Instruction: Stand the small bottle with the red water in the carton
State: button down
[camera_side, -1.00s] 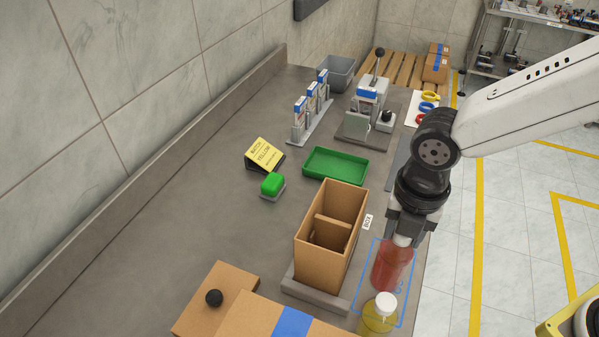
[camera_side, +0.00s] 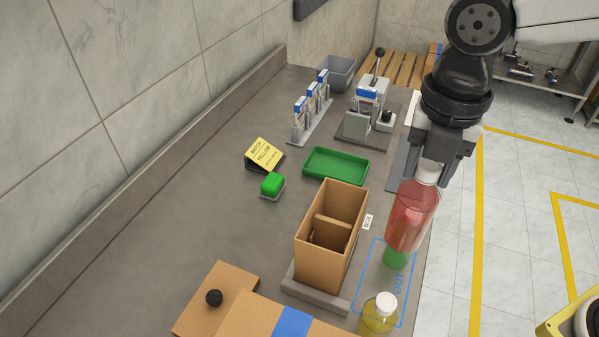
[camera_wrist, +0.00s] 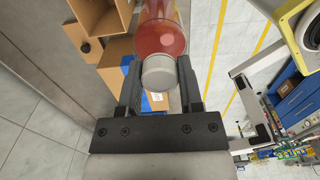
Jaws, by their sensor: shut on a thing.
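My gripper (camera_side: 430,165) is shut on the white cap of the small bottle with red water (camera_side: 412,215). The bottle hangs upright or slightly tilted above the blue-outlined area, to the right of the carton. In the wrist view the red bottle (camera_wrist: 162,32) hangs by its cap between the fingers (camera_wrist: 158,85). The open brown carton (camera_side: 318,262) stands on a grey base, with an inner divider showing. Its floor is hidden.
A bottle with yellow liquid (camera_side: 377,316) stands at the front of the blue outline (camera_side: 358,292). A green bottle (camera_side: 396,257) shows partly behind the held bottle. A green tray (camera_side: 336,165) lies behind the carton. A closed box (camera_side: 255,322) lies in front.

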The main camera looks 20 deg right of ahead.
notch_tip(320, 180, up, 8)
jog(key=shift+r, duration=0.1)
jog(key=shift+w+a, duration=3.85)
jog(key=shift+a, duration=0.7)
jog(key=shift+f, duration=2.75)
jog(key=shift+f, duration=4.15)
